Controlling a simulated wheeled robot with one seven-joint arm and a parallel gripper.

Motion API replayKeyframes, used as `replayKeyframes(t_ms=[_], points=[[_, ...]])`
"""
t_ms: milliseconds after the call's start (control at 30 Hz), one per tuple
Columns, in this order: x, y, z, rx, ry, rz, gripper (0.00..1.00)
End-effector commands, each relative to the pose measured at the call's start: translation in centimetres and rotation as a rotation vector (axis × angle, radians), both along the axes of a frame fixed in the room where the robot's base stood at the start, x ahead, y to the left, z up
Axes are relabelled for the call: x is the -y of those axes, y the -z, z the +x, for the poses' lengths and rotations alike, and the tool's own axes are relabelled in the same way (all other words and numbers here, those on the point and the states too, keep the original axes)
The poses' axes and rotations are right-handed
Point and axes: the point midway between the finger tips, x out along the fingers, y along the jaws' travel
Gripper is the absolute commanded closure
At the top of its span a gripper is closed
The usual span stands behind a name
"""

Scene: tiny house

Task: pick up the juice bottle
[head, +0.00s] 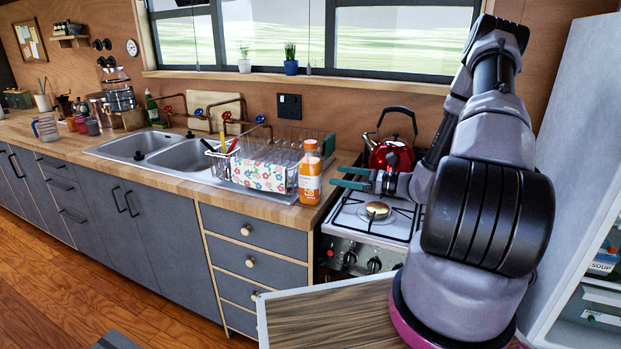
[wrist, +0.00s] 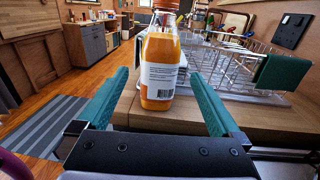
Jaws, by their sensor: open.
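The juice bottle (head: 310,174) is an orange bottle with an orange cap and a label. It stands upright on the wooden counter near its right end, beside the dish rack. In the wrist view the bottle (wrist: 160,65) stands ahead, between the lines of my two green fingers. My gripper (head: 343,177) is open and empty, just to the right of the bottle above the stove's edge. In the wrist view my gripper (wrist: 163,105) has its fingers spread wide on either side of the bottle, with none seen touching it.
A wire dish rack (head: 283,155) with a floral cloth stands left of the bottle, close behind it. A red kettle (head: 392,154) sits on the stove (head: 372,228) behind my gripper. The double sink (head: 180,153) lies farther left. The counter's front edge is near the bottle.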

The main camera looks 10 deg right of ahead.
Motion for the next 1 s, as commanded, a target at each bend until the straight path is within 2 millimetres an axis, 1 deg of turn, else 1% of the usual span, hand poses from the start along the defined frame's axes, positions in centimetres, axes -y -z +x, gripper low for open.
replayKeyframes(t_ms=[200,300,467,667,700,833,1000], points=[[-3.0,0.1,1.8,-0.001,0.000,0.004,0.00],[-4.0,0.2,2.4,-0.001,0.000,0.003,0.00],[-4.9,0.4,3.0,-0.001,-0.001,0.003,0.00],[-7.3,1.6,4.5,-0.001,-0.003,0.003,0.00],[-7.7,1.5,4.8,-0.001,-0.002,0.002,0.00],[-8.7,1.4,5.5,-0.001,-0.001,0.003,0.00],[-8.8,1.4,5.6,-0.002,0.001,0.002,0.00]])
